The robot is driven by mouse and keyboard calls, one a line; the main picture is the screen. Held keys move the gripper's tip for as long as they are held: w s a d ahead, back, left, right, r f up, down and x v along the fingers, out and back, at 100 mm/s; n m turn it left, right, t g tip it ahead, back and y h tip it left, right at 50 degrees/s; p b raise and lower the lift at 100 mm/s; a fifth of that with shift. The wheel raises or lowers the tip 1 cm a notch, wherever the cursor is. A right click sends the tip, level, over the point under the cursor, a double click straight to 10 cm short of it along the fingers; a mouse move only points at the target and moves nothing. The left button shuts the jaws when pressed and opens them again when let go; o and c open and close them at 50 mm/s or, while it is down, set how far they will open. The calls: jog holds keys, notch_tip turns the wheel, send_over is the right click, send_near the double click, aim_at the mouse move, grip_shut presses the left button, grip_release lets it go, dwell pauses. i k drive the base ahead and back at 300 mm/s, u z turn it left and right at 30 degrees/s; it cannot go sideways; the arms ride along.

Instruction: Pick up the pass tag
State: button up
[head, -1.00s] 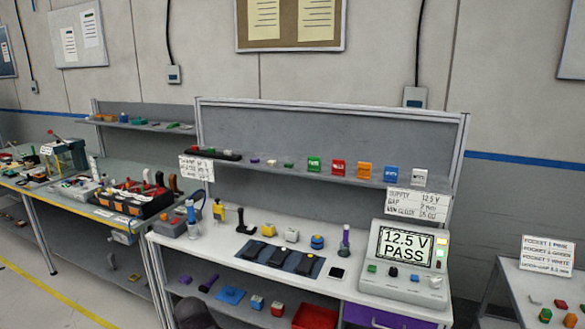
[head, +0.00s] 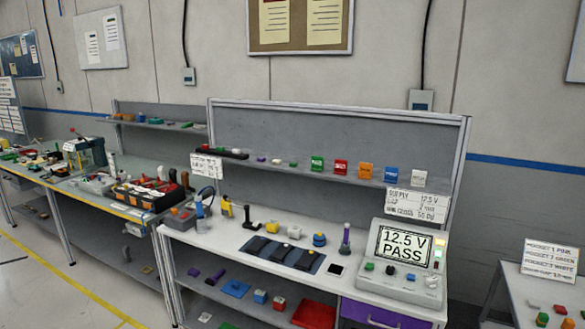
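A row of small upright coloured tags stands on the upper shelf (head: 280,165) of the middle bench. From left to right they are a green tag (head: 317,164), a red tag (head: 341,168), an orange tag (head: 365,172), a blue tag (head: 391,174) and a white tag (head: 419,178). Each has small lettering that is too small to read, so I cannot tell for certain which one is the pass tag. My gripper is not in view.
Below the tags, the white benchtop (head: 215,244) holds a dark mat (head: 250,249) with black modules and a tester (head: 405,266) reading "12.5 V PASS". A red bin (head: 312,314) and a purple drawer (head: 372,314) are underneath. Grey floor lies at left.

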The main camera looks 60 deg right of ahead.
aim_at(317, 162)
jog(key=u, duration=0.95)
jog(key=k, duration=1.45)
jog(key=z, duration=1.5)
